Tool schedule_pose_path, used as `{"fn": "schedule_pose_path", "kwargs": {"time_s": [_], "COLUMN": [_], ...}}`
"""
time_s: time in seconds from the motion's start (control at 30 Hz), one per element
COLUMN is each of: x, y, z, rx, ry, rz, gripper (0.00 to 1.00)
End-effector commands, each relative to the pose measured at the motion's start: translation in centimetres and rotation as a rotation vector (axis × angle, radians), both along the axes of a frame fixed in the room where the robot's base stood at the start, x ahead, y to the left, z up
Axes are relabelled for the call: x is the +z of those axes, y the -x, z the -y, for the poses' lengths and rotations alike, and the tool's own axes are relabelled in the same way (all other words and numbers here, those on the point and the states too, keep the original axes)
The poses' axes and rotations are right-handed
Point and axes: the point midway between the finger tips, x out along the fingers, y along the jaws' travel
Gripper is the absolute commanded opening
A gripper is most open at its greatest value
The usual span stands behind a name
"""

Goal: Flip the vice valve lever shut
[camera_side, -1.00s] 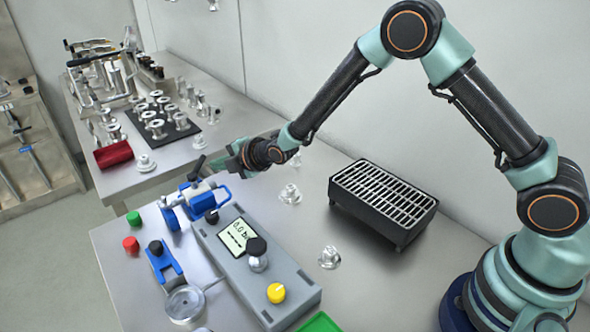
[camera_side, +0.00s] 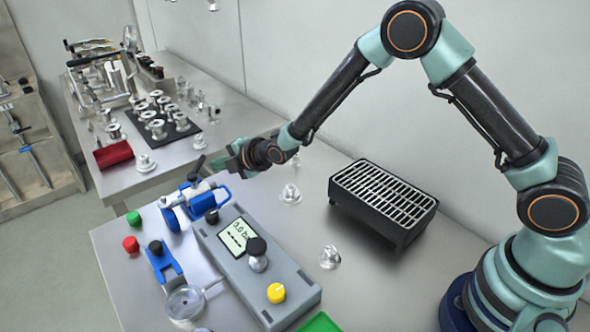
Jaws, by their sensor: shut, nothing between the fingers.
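The blue vice (camera_side: 203,204) stands at the far left end of the grey control box. A dark lever (camera_side: 196,168) rises from the top of the vice and leans up to the right. My gripper (camera_side: 226,163) is shut and empty, just right of the lever's upper end. Whether it touches the lever cannot be told from this view. The fingertips are small here and partly merge with the background.
A black grated box (camera_side: 384,200) stands to the right. Green (camera_side: 134,218) and red (camera_side: 131,244) knobs and a blue clamp (camera_side: 165,264) lie left.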

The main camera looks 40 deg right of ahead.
Motion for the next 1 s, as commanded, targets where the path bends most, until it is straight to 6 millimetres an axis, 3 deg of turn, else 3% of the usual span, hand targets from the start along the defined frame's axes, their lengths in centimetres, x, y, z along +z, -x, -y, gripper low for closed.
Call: {"fn": "schedule_pose_path", "kwargs": {"time_s": [1.0], "x": [0.07], "y": [-0.62], "z": [-0.59], "rx": [0.004], "ry": [-0.002], "rz": [-0.001], "gripper": [0.0]}}
